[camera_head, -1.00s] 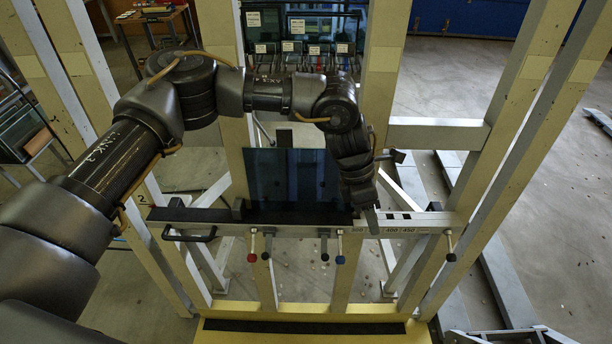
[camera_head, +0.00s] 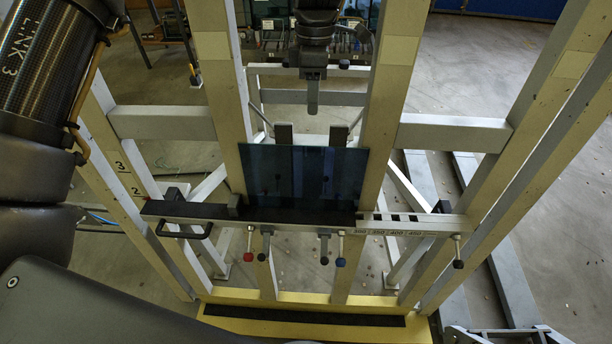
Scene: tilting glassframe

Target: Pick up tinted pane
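The tinted pane (camera_head: 302,175) is a dark blue sheet standing on the dark ledge (camera_head: 190,209) of the frame, between two pale uprights. Its whole front face is visible. My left gripper (camera_head: 313,103) hangs above the pane's top edge in the picture, a little right of the pane's middle, with a visible gap between them. Its fingers point down and show edge-on as one narrow shape, so their opening cannot be seen. The pane is not held by it. My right gripper is not in view.
A pale crossbar (camera_head: 454,133) and slanted uprights flank the pane. Levers with a red knob (camera_head: 248,257) and a blue knob (camera_head: 340,262) hang below the ledge. A black handle (camera_head: 185,231) juts out at its left.

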